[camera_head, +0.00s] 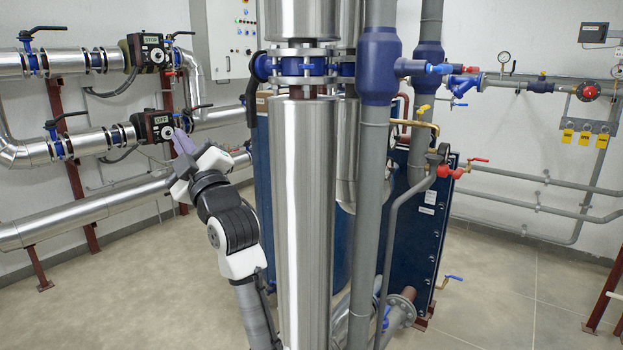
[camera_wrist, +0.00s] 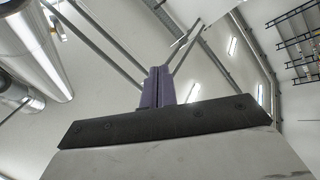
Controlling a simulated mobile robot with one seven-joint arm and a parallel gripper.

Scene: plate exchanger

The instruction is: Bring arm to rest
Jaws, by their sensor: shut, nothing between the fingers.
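My gripper (camera_head: 184,141) is at the end of my raised arm, left of the middle in the head view. Its purple fingers point up and to the left, in front of the lower black pump box (camera_head: 157,127). I cannot tell from this view how far apart the fingers and the box are. In the wrist view the two purple fingers (camera_wrist: 157,88) are pressed together with nothing between them. My forearm stands upright, left of the large silver pipe.
A large silver vertical pipe (camera_head: 303,220) stands right beside my arm. Behind it is the dark blue plate exchanger (camera_head: 412,235). Silver horizontal pipes (camera_head: 95,203) with blue valves run along the left wall. The floor (camera_head: 130,290) at the left front is clear.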

